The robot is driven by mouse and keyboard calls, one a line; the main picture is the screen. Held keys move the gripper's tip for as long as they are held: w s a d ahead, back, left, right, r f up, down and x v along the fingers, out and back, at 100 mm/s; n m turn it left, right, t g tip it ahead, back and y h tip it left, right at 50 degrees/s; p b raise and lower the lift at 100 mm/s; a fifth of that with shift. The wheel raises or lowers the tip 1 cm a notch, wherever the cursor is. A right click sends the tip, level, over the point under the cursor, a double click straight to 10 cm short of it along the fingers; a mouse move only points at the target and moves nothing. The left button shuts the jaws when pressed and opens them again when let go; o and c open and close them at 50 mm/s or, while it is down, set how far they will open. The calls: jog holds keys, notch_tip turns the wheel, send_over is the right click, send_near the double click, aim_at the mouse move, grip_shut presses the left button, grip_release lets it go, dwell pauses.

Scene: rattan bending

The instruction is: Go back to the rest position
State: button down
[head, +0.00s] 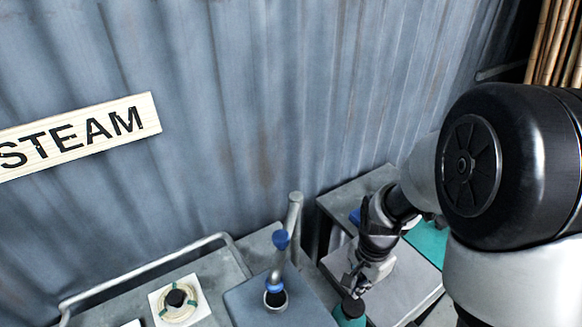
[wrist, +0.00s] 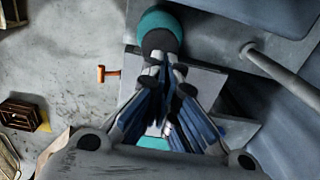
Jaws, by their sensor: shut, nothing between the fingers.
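My gripper (head: 358,280) hangs low at the lower right of the head view, on the end of my bent arm. In the wrist view its fingers (wrist: 165,72) are together and empty. A teal rounded object with a dark top (head: 350,310) is just below the fingertips in the head view. It also shows beyond the fingertips in the wrist view (wrist: 172,18). I cannot tell whether the fingertips touch it.
A grey bench with a metal rail (head: 150,268) carries a blue-collared pipe (head: 280,245) and a white plate with a ring (head: 180,300). A corrugated wall with a STEAM sign (head: 85,137) stands behind. A small orange hammer-like object (wrist: 108,73) lies on the left.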

jog(key=s+r+n+t+b, duration=0.2)
jog(key=s+r+n+b, duration=0.1)
jog(key=s+n+b, duration=0.2)
jog(key=s+r+n+t+b, duration=0.2)
jog(key=s+n+b, duration=0.3)
jog(key=s+b, duration=0.5)
jog(key=shift+r+n+t, duration=0.3)
jog(key=shift+r+n, duration=0.1)
jog(key=shift+r, duration=0.35)
